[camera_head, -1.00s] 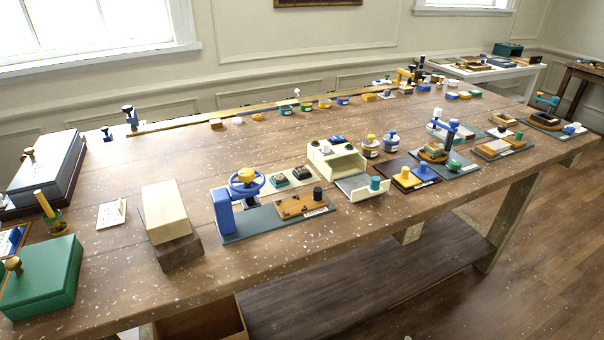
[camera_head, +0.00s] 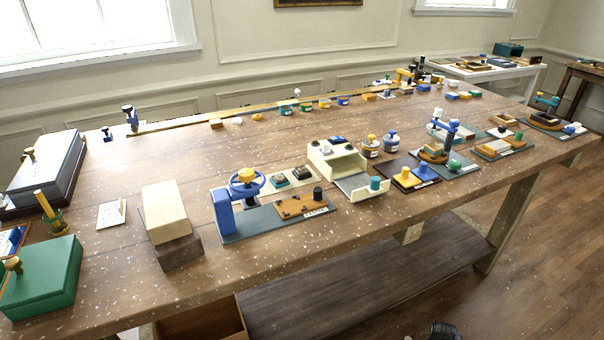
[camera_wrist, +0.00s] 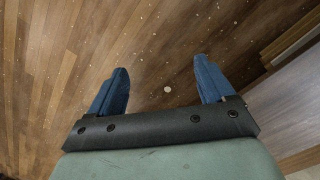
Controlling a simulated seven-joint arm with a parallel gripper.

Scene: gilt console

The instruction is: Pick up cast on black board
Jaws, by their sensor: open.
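A black board (camera_head: 397,164) lies near the front edge of the workbench, right of centre in the head view. On it stand a yellow knobbed piece (camera_head: 406,179) and a blue knobbed piece (camera_head: 427,174), side by side. I cannot tell which of these is the cast. My gripper (camera_wrist: 160,66) shows in the wrist view with its two blue fingers wide apart and nothing between them. It points at the wooden floor, away from the board. The board and its pieces are not in the wrist view.
Left of the board stand a cream open box (camera_head: 335,159) and a blue press with a handwheel (camera_head: 222,211). Right of it is a blue stand (camera_head: 450,133). Small jars (camera_head: 391,141) stand behind. The bench's front edge (camera_head: 330,238) has a clear strip. A lower shelf (camera_head: 360,275) lies beneath.

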